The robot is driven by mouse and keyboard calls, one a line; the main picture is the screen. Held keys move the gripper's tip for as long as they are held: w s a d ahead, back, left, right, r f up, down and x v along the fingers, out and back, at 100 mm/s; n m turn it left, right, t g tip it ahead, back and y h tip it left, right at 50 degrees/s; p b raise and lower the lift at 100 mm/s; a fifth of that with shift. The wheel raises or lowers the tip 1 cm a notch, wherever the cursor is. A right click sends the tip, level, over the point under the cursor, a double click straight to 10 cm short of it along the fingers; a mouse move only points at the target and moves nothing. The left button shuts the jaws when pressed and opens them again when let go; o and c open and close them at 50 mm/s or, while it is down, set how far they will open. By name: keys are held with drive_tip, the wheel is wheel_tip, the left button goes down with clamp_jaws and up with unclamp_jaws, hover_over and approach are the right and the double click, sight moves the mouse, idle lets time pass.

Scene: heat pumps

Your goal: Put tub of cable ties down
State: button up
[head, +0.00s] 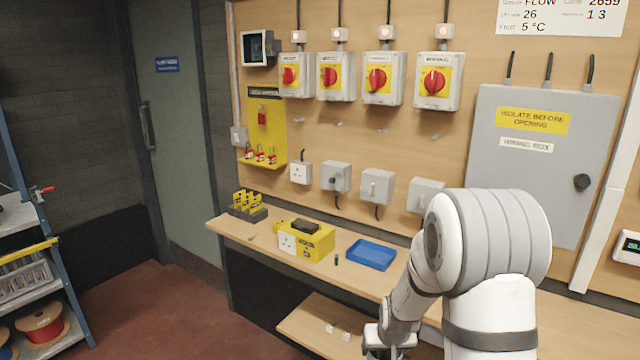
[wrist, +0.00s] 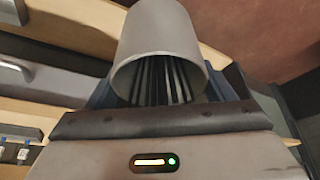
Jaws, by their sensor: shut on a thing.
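The tub of cable ties (wrist: 165,40) is a grey cylinder with dark ties showing inside its open mouth. In the wrist view it stands out at top centre, its mouth turned toward the camera. My gripper (wrist: 160,90) is shut on the tub, with dark finger parts at both sides of it. The fingertips themselves are mostly hidden behind the tub. In the head view my arm comes down at the lower right, and its end is cut off by the bottom edge. The tub cannot be made out there.
A wooden bench (head: 228,230) along the wall bears a blue tray (head: 370,254), a yellow socket box (head: 305,241) and a yellow-and-grey holder (head: 247,207). A lower shelf (head: 300,325) holds small white pieces. A shelf rack (head: 45,260) stands at the left; red floor (head: 150,300) lies clear between.

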drive_tip(key=s+f, duration=0.1)
drive_tip(key=f, duration=0.1)
drive_tip(key=s+f, duration=0.3)
drive_tip(key=f, duration=0.1)
drive_tip(key=shift+s, duration=0.3)
drive_tip(key=shift+r, duration=0.1)
drive_tip(key=shift+a, duration=0.15)
